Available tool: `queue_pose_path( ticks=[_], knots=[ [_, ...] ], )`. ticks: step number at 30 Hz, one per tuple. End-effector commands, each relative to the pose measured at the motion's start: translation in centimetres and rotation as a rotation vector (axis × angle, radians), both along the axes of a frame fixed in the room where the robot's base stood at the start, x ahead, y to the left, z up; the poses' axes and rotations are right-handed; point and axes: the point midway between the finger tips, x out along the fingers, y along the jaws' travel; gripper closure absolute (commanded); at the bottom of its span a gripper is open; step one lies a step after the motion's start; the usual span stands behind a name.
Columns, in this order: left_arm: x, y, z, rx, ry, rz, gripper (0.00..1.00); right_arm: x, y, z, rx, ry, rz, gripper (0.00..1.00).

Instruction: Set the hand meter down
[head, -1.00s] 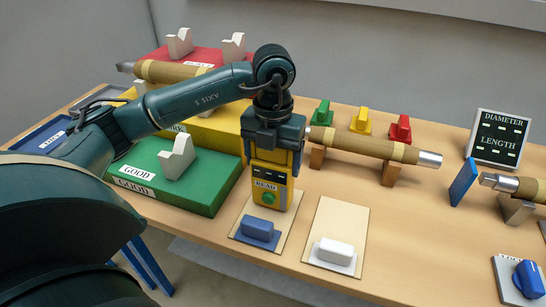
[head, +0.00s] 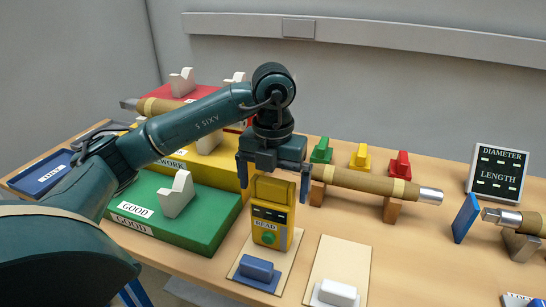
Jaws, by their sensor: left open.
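The yellow hand meter (head: 270,228), with a dark display, a READ label and a green button, stands upright on the table at the back of a beige pad (head: 240,274). A blue block (head: 256,268) lies on the pad in front of it. My left gripper (head: 273,191) is directly above the meter, pointing down. Its jaws are open, one finger on each side of the meter's top with visible gaps. Whether the meter's base rests fully on the pad is hard to see. My right gripper is not in view.
A second beige pad (head: 329,261) with a white block (head: 337,292) lies to the right. A brown bushing (head: 368,182) rests on wooden supports behind. The green GOOD stand (head: 206,226) is close on the left. A DIAMETER/LENGTH display (head: 498,173) stands at right.

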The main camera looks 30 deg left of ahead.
Motion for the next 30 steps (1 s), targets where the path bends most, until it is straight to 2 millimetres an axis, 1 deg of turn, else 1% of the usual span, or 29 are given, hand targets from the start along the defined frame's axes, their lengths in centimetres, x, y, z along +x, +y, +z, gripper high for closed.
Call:
queue_pose_path(
  ticks=[1, 3, 6, 9, 12, 18, 30],
  knots=[
    [0.1, -0.1, 1.2, -0.002, -0.007, -0.001, 0.0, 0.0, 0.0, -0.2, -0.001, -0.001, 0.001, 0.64],
    [0.1, 0.0, 3.2, 0.0, -0.006, 0.0, 0.0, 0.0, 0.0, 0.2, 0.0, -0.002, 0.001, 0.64],
    [0.1, 0.0, 5.2, 0.001, -0.005, 0.0, 0.0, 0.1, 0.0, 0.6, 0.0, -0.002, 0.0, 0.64],
    [0.0, 0.0, 6.7, 0.001, -0.004, 0.001, 0.0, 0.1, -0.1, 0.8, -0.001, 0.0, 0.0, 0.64],
    [0.0, 0.0, 7.6, 0.0, -0.001, 0.001, 0.0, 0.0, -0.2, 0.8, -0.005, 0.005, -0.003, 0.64],
    [0.0, 0.0, 8.3, 0.0, 0.001, 0.001, 0.0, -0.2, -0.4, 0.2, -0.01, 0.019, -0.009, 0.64],
    [0.0, 0.0, 8.3, 0.0, 0.001, 0.0, 0.0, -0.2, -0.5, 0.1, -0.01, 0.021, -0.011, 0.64]
  ],
)
